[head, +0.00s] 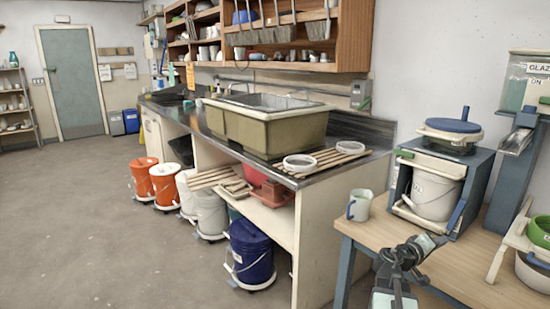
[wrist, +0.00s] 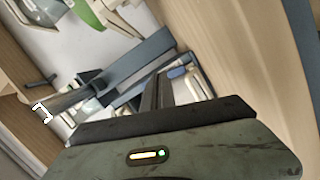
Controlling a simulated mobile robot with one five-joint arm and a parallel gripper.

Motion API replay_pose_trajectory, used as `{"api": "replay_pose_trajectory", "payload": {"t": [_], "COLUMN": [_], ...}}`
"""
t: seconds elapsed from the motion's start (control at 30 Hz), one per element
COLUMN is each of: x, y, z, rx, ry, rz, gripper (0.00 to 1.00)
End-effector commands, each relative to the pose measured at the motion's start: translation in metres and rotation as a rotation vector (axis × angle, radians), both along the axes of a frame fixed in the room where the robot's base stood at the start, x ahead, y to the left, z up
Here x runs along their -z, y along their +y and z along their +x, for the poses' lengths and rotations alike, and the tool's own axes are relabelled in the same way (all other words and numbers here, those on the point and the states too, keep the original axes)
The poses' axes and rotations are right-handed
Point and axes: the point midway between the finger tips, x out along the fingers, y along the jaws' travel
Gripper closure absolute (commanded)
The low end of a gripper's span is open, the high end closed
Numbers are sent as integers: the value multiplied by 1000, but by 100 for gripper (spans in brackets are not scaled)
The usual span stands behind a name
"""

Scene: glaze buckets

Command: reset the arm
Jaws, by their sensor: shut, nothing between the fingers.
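My gripper (head: 424,243) is at the lower right of the head view, at the near edge of the wooden table (head: 457,265). It is shut and empty. In the wrist view my gripper (wrist: 165,92) shows dark fingers reaching up from its body. Beyond them, tilted, are grey-blue frame parts and a strip of wooden surface. I cannot tell from the wrist view whether the gripper touches anything.
A pitcher (head: 360,205) and a white bucket in a blue frame (head: 434,192) stand on the table. Several lidded buckets, such as a dark blue one (head: 251,252), stand under the counter (head: 315,177). The floor (head: 80,220) at left is clear.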

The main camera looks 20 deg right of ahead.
Motion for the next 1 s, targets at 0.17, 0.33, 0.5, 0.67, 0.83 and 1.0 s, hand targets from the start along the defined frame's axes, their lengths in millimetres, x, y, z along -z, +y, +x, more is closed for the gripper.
{"api": "replay_pose_trajectory", "payload": {"t": [0.17, 0.33, 0.5, 0.67, 0.83, 1.0], "x": [0, 2, 17, 57, 129, 182], "y": [29, 69, 128, 216, 340, 437], "z": [31, 66, 106, 138, 142, 116], "rx": [-57, -131, -212, -266, -267, -233], "ry": [0, -6, -44, -86, -48, 68], "rz": [-1, 9, 88, 288, 649, 968], "gripper": [100, 100, 100, 100, 100, 100]}}
